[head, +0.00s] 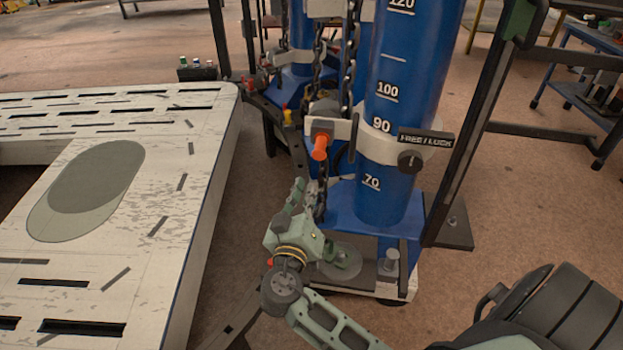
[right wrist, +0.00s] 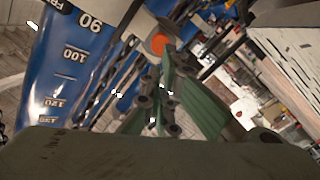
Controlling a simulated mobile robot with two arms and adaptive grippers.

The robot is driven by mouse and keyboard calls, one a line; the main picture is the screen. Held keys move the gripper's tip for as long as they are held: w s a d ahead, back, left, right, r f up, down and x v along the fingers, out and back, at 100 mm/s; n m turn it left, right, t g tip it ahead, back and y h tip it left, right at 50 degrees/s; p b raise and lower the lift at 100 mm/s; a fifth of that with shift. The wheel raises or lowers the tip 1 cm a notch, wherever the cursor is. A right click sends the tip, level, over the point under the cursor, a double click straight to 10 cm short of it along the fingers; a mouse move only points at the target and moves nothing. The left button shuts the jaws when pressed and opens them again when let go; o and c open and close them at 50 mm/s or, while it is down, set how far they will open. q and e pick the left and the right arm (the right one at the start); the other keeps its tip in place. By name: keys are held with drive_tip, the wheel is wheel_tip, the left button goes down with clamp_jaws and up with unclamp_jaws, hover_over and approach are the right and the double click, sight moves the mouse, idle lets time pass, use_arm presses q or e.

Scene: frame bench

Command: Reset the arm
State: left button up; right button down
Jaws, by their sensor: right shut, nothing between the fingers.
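My right arm comes in from the lower right of the head view. Its green gripper (head: 298,192) is shut and empty, raised in front of the blue column's base, below the orange-tipped handle (head: 320,147). In the right wrist view the green fingers (right wrist: 165,62) point toward the orange tip (right wrist: 158,44). I cannot tell whether they touch it. The blue column (head: 398,110) stands upright, with white marks and numbers. A black FREE/LOCK plate (head: 426,139) with a dark knob (head: 409,160) is on its white collar. My left gripper is not in view.
A pale slotted bench (head: 190,170) with a grey oval fills the left. Chains (head: 348,75) hang beside the column. A dark slanted post (head: 480,120) stands on its right. A blue cart (head: 590,95) is at the far right. Brown floor (head: 520,215) is open right of the column.

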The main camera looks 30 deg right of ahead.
drive_tip(key=s+a+f+n+g+y, duration=0.2)
drive_tip(key=s+f+y, duration=0.1)
drive_tip(key=f, duration=0.9)
drive_tip(key=s+a+f+n+g+y, duration=0.1)
drive_tip(key=s+a+f+n+y, duration=0.15)
drive_tip(key=f, duration=0.95)
drive_tip(key=s+a+f+n+g+y, duration=0.1)
drive_tip(key=s+f+n+g+y, duration=0.2)
drive_tip(key=f, duration=0.8)
drive_tip(key=s+a+f+g+y, duration=0.1)
drive_tip(key=s+f+g+y, duration=0.15)
drive_tip(key=s+f, duration=1.2)
drive_tip(key=s+f+m+g, duration=0.1)
drive_tip(key=s+f, duration=0.3)
drive_tip(key=s, duration=0.6)
drive_tip(key=s+f+m+g+y, duration=0.1)
drive_tip(key=s+f+g, duration=0.1)
drive_tip(key=s, duration=0.9)
drive_tip(key=shift+s+d+f+m+y, duration=0.15)
drive_tip(key=shift+f+m+y, duration=0.2)
drive_tip(key=shift+f, duration=0.55)
